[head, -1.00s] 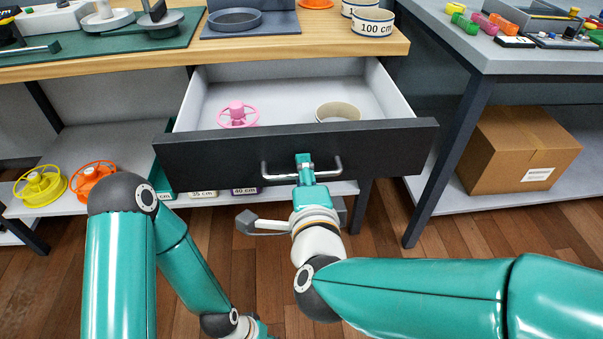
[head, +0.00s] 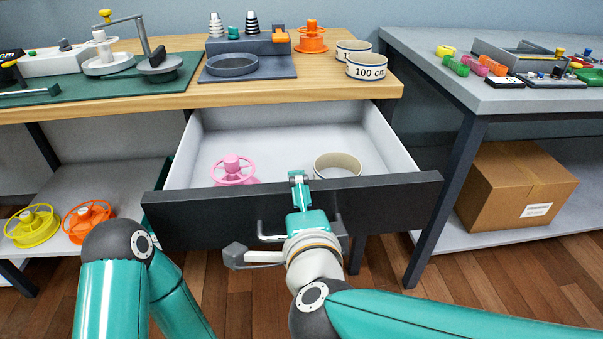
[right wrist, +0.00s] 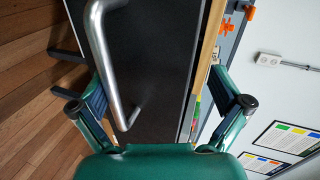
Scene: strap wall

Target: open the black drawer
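The black drawer (head: 390,205) is pulled out from under the wooden bench. Inside are a pink spool (head: 232,170) and a cream ring (head: 337,166). The drawer's metal handle (head: 262,233) is partly hidden behind my right gripper (head: 299,180), whose fingers reach up to the top edge of the drawer front. In the right wrist view my right gripper (right wrist: 165,105) has its fingers spread wide. The handle (right wrist: 108,60) shows there near the left finger, not clamped. My left gripper is out of view; only part of its arm shows at the lower left.
The wooden bench top (head: 330,92) carries a green mat (head: 120,88), a grey ring fixture (head: 232,66) and two labelled cups. A grey table (head: 500,98) stands at right with a cardboard box (head: 515,190) beneath it. Yellow and orange spools sit on the lower shelf at left.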

